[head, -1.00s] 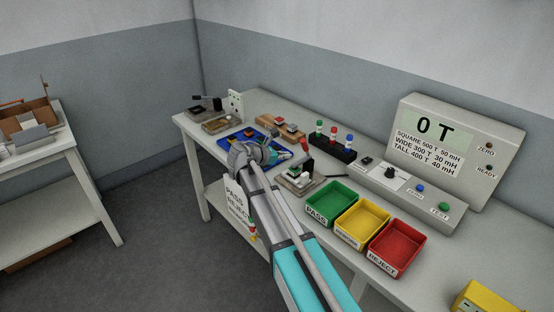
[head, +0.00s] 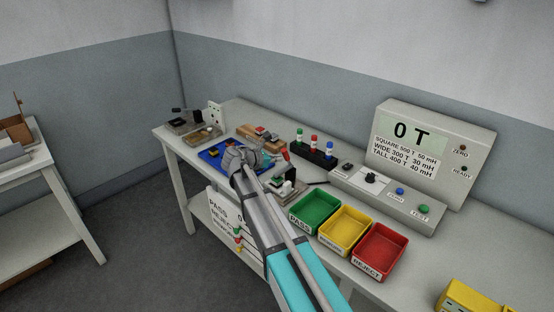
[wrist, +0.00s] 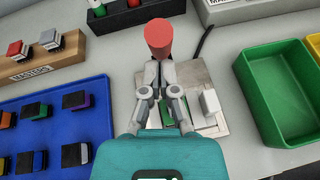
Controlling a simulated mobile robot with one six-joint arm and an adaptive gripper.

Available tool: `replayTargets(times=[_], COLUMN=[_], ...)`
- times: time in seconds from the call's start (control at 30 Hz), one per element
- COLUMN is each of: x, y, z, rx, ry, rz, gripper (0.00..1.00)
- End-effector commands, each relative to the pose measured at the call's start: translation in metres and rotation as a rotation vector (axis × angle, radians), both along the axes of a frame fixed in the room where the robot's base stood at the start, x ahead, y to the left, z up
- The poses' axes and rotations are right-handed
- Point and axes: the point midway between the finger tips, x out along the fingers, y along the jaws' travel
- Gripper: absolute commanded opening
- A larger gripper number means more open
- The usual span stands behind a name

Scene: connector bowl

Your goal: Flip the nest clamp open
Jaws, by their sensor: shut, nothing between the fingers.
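The nest clamp's red handle (wrist: 158,38) rises toward the camera in the wrist view, at my fingertips. It also shows as a small red piece in the head view (head: 285,155). The metal nest plate (wrist: 205,75) lies below, with a white block (wrist: 210,101) at its right. A bit of green (wrist: 168,128) shows between my finger links. My gripper (wrist: 161,66) is shut and empty, its tips against or just beside the handle; contact cannot be told. My fingers hide much of the clamp's arm and the nest.
A blue tray (wrist: 100,125) of small connectors lies left, with a wooden masters block (wrist: 40,62) behind it. A green bin (wrist: 275,90) stands close at right. Yellow (head: 344,227) and red (head: 380,250) bins follow. A black rack (head: 314,152) stands behind the nest.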

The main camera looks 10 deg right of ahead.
Motion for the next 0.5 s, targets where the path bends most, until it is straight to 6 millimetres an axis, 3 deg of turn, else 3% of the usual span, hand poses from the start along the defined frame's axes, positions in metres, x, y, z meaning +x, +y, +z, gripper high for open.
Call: replayTargets(times=[0.5], x=[0.0025], y=[-0.0042], z=[0.0045], rx=[0.043], ry=[0.033], rz=[-0.002], gripper=[0.00])
